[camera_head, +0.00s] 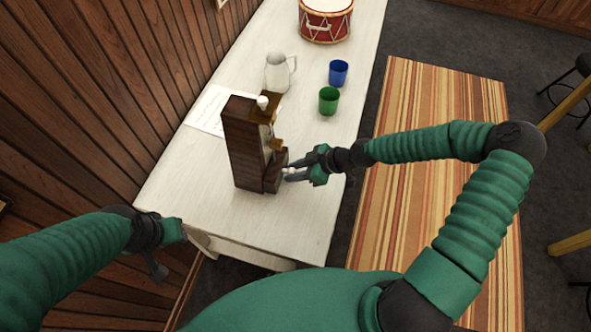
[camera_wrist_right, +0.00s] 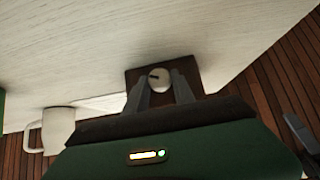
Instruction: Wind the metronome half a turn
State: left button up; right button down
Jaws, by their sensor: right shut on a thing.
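The dark brown wooden metronome (camera_head: 243,150) stands upright on the white table, with brass-coloured parts and a white knob on top. My right gripper (camera_head: 288,172) is at the lower right side of the metronome. In the right wrist view, the two fingers of my right gripper (camera_wrist_right: 161,88) are on either side of a pale round winding key (camera_wrist_right: 159,75) with a dark slot, on the dark metronome face (camera_wrist_right: 189,71). The gripper is shut on this key. My left gripper (camera_head: 158,268) hangs beyond the table's near left edge, away from the metronome; its finger opening is unclear.
A paper sheet (camera_head: 207,111) lies behind the metronome. A white pitcher (camera_head: 277,74), a green cup (camera_head: 329,101), a blue cup (camera_head: 338,73) and a red drum (camera_head: 326,24) stand farther back on the table (camera_head: 290,222). A wooden wall (camera_head: 95,95) borders the left.

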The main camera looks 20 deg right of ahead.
jog(key=shift+w+d+f+m+g+y, duration=0.1)
jog(key=shift+d+m+g+y, duration=0.1)
jog(key=shift+m+g+y, duration=0.55)
jog(key=shift+w+d+f+m+g+y+b, duration=0.15)
jog(key=shift+m+g+y+b, duration=0.1)
jog(key=shift+g, duration=0.2)
jog(key=shift+a+f+m+g+y+b, duration=0.1)
jog(key=shift+m+g+y+b, duration=0.1)
jog(key=shift+g, duration=0.2)
jog(key=m+g+y+b, duration=0.1)
jog(key=b, duration=0.1)
jog(key=m+g+y+b, duration=0.1)
jog(key=shift+w+d+f+b, duration=0.15)
jog(key=shift+d+f+b, duration=0.05)
jog(key=shift+f+b, duration=0.15)
jog(key=shift+m+g+y+b, duration=0.85)
jog(key=shift+y+b, duration=0.25)
jog(key=shift+b, duration=0.5)
jog(key=shift+r, duration=0.1)
jog(key=c, duration=1.3)
grip_release()
jog(key=shift+o, duration=1.1)
jog(key=shift+d, duration=0.2)
